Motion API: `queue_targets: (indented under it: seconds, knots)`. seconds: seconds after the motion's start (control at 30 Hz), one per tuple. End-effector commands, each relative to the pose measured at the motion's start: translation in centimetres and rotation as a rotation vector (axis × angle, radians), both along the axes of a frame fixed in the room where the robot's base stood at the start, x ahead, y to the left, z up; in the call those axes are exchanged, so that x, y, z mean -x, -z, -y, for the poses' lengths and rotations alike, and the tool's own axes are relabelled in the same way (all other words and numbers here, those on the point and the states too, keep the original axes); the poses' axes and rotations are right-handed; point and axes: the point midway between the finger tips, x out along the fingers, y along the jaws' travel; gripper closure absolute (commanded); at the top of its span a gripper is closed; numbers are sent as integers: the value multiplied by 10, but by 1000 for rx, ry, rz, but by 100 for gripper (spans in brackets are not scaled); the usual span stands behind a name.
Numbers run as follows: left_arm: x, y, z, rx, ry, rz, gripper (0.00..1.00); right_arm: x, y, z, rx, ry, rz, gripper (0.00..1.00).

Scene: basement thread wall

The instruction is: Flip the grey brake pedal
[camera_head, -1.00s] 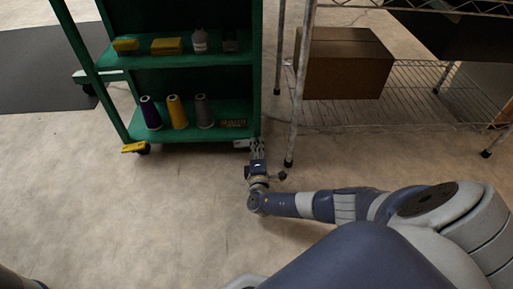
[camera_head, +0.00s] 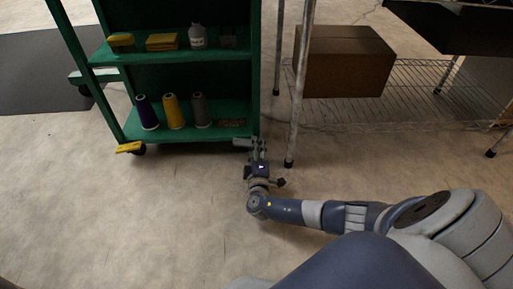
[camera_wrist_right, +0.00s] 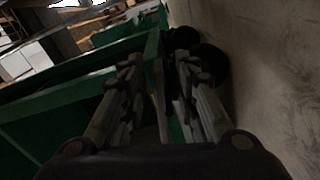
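The green cart (camera_head: 185,138) stands on the floor with its shelves facing me. The grey brake pedal (camera_head: 241,143) shows small at its lower right corner, just left of my right fingertips. My right gripper (camera_head: 257,146) is low beside that corner, pointing away from me. In the right wrist view the two fingers of the right gripper (camera_wrist_right: 158,95) are apart, with a gap between them. The pedal is hard to make out there, and I cannot tell whether a finger touches it. My left gripper is out of view.
A yellow pedal (camera_head: 129,147) is at the cart's lower left corner. Thread cones stand on the lower shelf. A metal rack post (camera_head: 298,90) rises close to the right of my gripper, with a cardboard box (camera_head: 343,65) behind it. Dark wheels (camera_wrist_right: 208,65) show in the wrist view.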

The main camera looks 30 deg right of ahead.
Motion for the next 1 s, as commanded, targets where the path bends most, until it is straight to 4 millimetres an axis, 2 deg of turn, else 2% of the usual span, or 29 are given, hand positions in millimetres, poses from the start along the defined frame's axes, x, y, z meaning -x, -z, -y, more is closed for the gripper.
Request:
queue_targets:
  seconds: [0.27,0.37,0.7,0.8,1.0]
  knots:
    - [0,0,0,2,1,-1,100,7,1,-4,0,-1,-1,72]
    - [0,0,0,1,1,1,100,19,1,-12,-1,-2,-2,72]
    - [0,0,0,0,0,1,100,80,1,-49,-2,-1,-3,72]
    - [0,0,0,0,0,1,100,92,1,-56,0,0,-2,72]
    - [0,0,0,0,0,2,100,102,0,-62,-1,1,-1,72]
